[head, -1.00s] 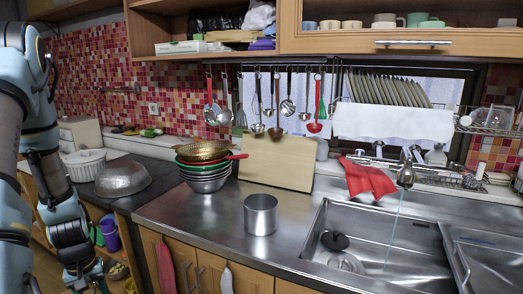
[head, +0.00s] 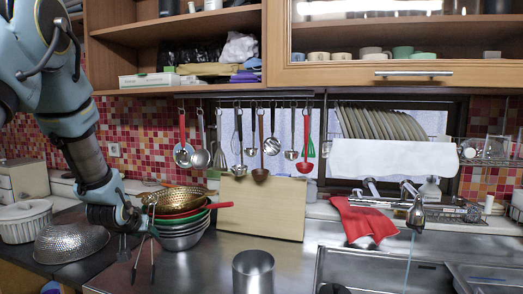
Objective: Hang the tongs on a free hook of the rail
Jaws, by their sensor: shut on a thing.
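My gripper (head: 130,230) is at the lower left in the head view, shut on the tongs (head: 153,262). The tongs hang down with two thin, spread legs, over the left end of the counter beside the stacked bowls. Free hooks are too small to make out.
A stack of colanders and bowls (head: 180,242) stands just right of my gripper. A cutting board (head: 262,207) leans below the rail. A metal pot (head: 253,272) stands on the counter in front. A perforated bowl (head: 70,244) lies left. The sink and tap (head: 415,212) are at right.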

